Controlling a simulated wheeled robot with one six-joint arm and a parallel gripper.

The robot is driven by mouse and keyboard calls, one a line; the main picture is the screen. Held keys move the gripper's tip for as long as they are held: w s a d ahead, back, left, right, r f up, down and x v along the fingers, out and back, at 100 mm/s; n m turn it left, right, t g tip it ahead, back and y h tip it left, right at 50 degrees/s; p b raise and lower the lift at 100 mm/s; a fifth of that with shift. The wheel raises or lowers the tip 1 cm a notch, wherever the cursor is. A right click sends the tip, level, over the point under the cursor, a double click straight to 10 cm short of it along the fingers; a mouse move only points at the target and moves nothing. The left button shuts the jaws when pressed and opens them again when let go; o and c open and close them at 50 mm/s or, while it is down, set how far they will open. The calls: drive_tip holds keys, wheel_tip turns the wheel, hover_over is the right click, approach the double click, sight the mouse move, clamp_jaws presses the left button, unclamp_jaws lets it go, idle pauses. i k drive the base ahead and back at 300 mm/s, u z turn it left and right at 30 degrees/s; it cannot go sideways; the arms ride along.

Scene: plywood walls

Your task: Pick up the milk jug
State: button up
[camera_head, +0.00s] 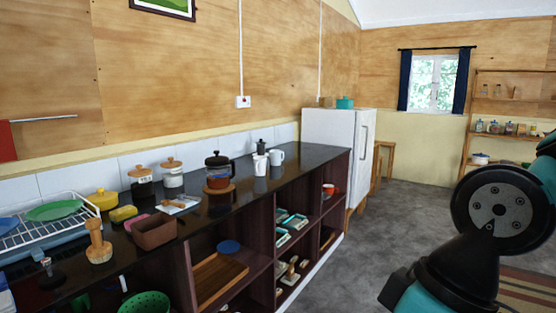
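A small white vessel (260,165) stands towards the far end of the dark glossy counter, just in front of a dark moka pot. Beside it on the right is a white mug-like vessel (277,157) with a handle on its right. Either could be the milk jug; they are too small to tell which. Both look upright. My arm shows at the right edge, well apart from the counter, but my gripper is out of view.
The counter (325,156) runs along the left wall, with open shelves below. A white fridge (335,130) stands beyond. Grey floor (375,235) is clear.

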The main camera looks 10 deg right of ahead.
sight(276, 155)
drive_tip(key=z, duration=0.3)
drive_tip(key=i, duration=1.8)
drive_tip(key=z, duration=0.2)
drive_tip(key=i, duration=2.05)
drive_tip(key=u, duration=0.15)
